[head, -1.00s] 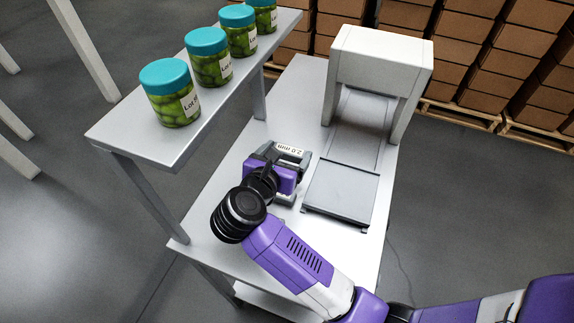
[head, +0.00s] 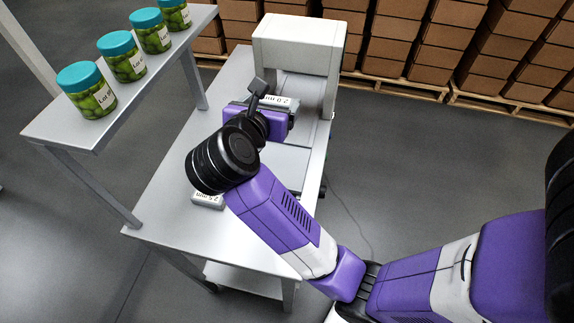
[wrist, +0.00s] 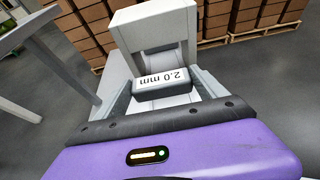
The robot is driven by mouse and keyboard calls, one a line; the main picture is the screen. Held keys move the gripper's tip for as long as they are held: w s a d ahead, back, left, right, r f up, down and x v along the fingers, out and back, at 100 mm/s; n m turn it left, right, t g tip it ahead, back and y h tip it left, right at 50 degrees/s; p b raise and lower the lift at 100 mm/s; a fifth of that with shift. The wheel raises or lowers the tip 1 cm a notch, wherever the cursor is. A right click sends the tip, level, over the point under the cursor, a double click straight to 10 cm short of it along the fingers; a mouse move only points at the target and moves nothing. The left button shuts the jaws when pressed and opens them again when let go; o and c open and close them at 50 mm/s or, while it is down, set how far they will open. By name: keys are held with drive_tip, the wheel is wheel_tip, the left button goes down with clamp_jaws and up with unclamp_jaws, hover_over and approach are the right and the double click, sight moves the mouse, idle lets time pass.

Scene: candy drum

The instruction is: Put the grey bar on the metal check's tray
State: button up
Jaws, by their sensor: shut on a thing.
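My gripper (head: 268,112) is shut on a grey bar (head: 291,106) with a white "2.0 mm" label. The bar is held over the metal check's near side. In the wrist view the bar (wrist: 163,83) shows between the grey fingers, its label upside down. The metal check (head: 300,45) is a pale arch at the back of the table. Its flat grey tray (head: 287,166) lies in front of the arch, partly hidden by my gripper and arm. I cannot tell exactly how high the bar is above the tray.
Another grey block (head: 207,201) labelled "2.5 mm" lies on the table, partly behind my arm. A raised shelf (head: 75,125) at the left carries several green jars with teal lids (head: 86,88). Stacked cartons (head: 400,45) stand behind. The table's front left (head: 165,215) is clear.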

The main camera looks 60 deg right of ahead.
sight(276, 169)
wheel_tip(276, 169, down, 20)
drive_tip(key=shift+r+p, duration=0.1)
drive_tip(key=shift+p, duration=0.55)
drive_tip(key=shift+s, duration=0.1)
drive_tip(key=shift+f, duration=0.25)
drive_tip(key=o, duration=1.3)
drive_tip(key=shift+r, duration=0.1)
drive_tip(key=shift+o, duration=0.2)
